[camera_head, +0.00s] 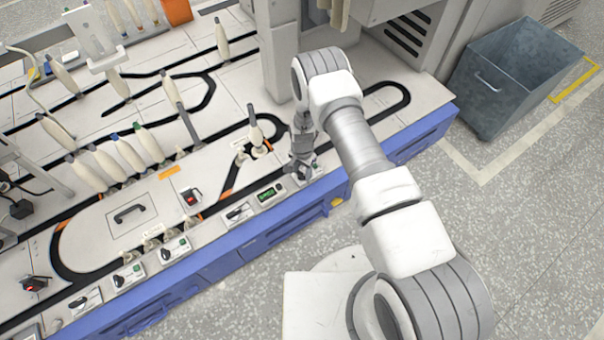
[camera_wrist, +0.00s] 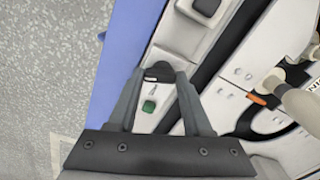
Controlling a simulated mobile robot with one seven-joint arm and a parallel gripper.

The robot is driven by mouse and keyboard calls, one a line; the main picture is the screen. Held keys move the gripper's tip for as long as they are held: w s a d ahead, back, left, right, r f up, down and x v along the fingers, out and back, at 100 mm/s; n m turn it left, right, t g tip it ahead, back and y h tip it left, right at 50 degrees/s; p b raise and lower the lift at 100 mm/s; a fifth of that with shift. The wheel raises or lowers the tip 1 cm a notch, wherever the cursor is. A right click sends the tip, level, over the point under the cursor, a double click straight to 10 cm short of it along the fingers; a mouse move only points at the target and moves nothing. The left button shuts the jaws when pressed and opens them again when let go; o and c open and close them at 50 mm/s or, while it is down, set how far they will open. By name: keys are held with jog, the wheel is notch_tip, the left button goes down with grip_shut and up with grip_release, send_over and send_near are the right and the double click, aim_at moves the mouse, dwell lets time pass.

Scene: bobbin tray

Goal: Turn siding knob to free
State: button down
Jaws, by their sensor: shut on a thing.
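My gripper (camera_head: 301,168) points down at a small white control panel (camera_head: 309,176) on the front edge of the machine top. In the wrist view, the two fingers of my gripper (camera_wrist: 161,78) stand on either side of a dark knob (camera_wrist: 158,72) and are closed on it. A short pale mark (camera_wrist: 153,88) shows on the panel beside the knob. A green button (camera_wrist: 149,106) sits on the same panel, nearer my palm. In the head view my gripper hides most of the knob, so its exact angle cannot be told.
Similar panels with black knobs stand along the front edge to the left, such as one (camera_head: 238,213). A cream bobbin (camera_head: 256,132) stands upright just left of my gripper. A grey bin (camera_head: 512,75) stands at the right.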

aim_at(302, 173)
jog(key=n+b, duration=0.1)
jog(key=n, duration=0.2)
jog(key=shift+d+f, duration=0.1)
jog(key=n+b, duration=0.2)
jog(key=n, duration=0.2)
jog(key=shift+w, duration=0.15)
jog(key=n+b, duration=0.2)
jog(key=n, duration=0.4)
jog(key=shift+w+n, duration=0.1)
jog(key=shift+n, duration=0.3)
jog(key=shift+c, duration=1.6)
grip_release()
notch_tip(302, 173, up, 18)
jog(key=p, duration=0.5)
jog(key=shift+f, duration=0.15)
